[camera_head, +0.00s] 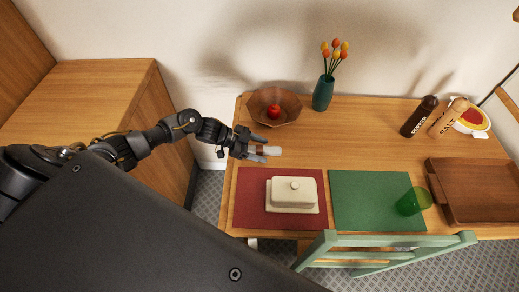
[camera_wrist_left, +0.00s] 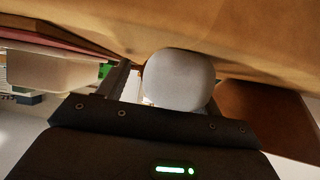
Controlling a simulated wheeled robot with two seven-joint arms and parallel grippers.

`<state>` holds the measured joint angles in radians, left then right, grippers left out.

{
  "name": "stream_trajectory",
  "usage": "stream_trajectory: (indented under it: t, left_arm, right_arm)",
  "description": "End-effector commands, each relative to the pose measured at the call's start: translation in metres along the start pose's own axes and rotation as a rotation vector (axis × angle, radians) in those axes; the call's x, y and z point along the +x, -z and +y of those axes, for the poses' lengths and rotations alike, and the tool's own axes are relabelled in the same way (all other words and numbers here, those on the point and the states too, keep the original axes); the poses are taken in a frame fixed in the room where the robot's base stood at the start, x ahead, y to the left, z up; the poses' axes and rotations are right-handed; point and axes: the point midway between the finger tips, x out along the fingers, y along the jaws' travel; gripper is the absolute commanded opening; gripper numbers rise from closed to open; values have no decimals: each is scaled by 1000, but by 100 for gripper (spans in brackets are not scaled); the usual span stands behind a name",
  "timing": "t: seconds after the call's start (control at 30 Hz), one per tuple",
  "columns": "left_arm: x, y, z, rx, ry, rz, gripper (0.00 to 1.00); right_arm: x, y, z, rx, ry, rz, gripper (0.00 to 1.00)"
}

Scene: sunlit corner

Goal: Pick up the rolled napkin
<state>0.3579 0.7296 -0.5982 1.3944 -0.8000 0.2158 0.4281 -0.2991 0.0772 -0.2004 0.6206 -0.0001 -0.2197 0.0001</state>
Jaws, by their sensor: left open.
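The rolled napkin (camera_head: 268,151) is white with a brownish band and lies on the wooden table, left of centre. My left gripper (camera_head: 264,147) is open at the napkin, with one finger on each side of its near end. In the left wrist view the napkin's pale rounded end (camera_wrist_left: 180,78) fills the space between the open fingers of the left gripper (camera_wrist_left: 168,85). I cannot tell whether the fingers touch it. My right gripper is not in view.
A brown bowl (camera_head: 262,119) with a red apple (camera_head: 273,111) and a teal vase (camera_head: 322,94) stand behind. A red placemat (camera_head: 249,212) with a covered butter dish (camera_head: 293,194) lies in front. A green mat (camera_head: 362,190), green glass (camera_head: 409,203) and wooden tray (camera_head: 480,185) are to the right.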

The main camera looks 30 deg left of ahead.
Motion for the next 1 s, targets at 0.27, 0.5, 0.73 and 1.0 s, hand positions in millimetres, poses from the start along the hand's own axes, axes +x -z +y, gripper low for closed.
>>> stream_trajectory:
  t: [0.27,0.5,0.73,1.0]
  left_arm:
    - [0,0,0,0,-1,0,38]
    - [0,0,0,0,-1,1,17]
    - [-1,2,0,1,-1,1,17]
    - [-15,26,0,5,-1,3,17]
  right_arm:
    - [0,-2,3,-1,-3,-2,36]
    - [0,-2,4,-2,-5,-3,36]
    - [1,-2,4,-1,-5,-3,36]
    - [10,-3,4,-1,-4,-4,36]
